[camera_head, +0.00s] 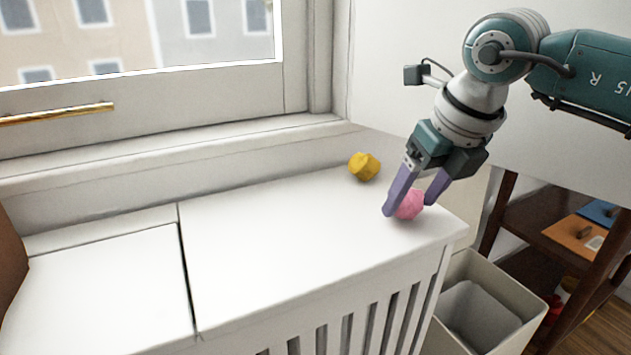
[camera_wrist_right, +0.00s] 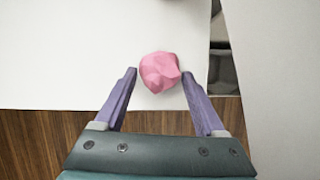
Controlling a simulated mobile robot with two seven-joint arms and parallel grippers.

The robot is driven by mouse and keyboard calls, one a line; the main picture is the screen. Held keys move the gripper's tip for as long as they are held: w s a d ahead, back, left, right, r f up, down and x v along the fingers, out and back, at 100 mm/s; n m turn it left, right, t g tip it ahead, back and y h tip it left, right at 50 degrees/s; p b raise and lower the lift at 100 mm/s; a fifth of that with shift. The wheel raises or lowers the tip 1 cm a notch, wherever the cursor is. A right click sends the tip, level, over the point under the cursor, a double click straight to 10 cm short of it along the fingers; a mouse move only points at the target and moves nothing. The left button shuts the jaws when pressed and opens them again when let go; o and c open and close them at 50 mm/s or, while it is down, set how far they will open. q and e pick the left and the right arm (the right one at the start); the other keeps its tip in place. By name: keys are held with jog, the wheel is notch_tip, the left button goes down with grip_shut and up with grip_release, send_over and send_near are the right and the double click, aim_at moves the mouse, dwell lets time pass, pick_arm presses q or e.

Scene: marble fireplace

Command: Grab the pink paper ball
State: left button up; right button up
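The pink paper ball (camera_head: 410,204) rests on the white radiator cover near its right end. It also shows in the right wrist view (camera_wrist_right: 160,72), centred just ahead of and between the fingertips. My right gripper (camera_head: 412,206) is at the ball, with its purple fingers open on either side. In the right wrist view, gaps show between the ball and both fingers of the gripper (camera_wrist_right: 160,72), so I see no grip on it. My left gripper is not in view.
A yellow paper ball (camera_head: 364,166) lies farther back on the white cover (camera_head: 290,240). A bin (camera_head: 485,310) stands below the cover's right end, beside a dark wooden shelf (camera_head: 540,222). The window frame and sill run behind.

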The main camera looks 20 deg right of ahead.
jog(key=c, duration=0.9)
jog(key=shift+r, duration=0.1)
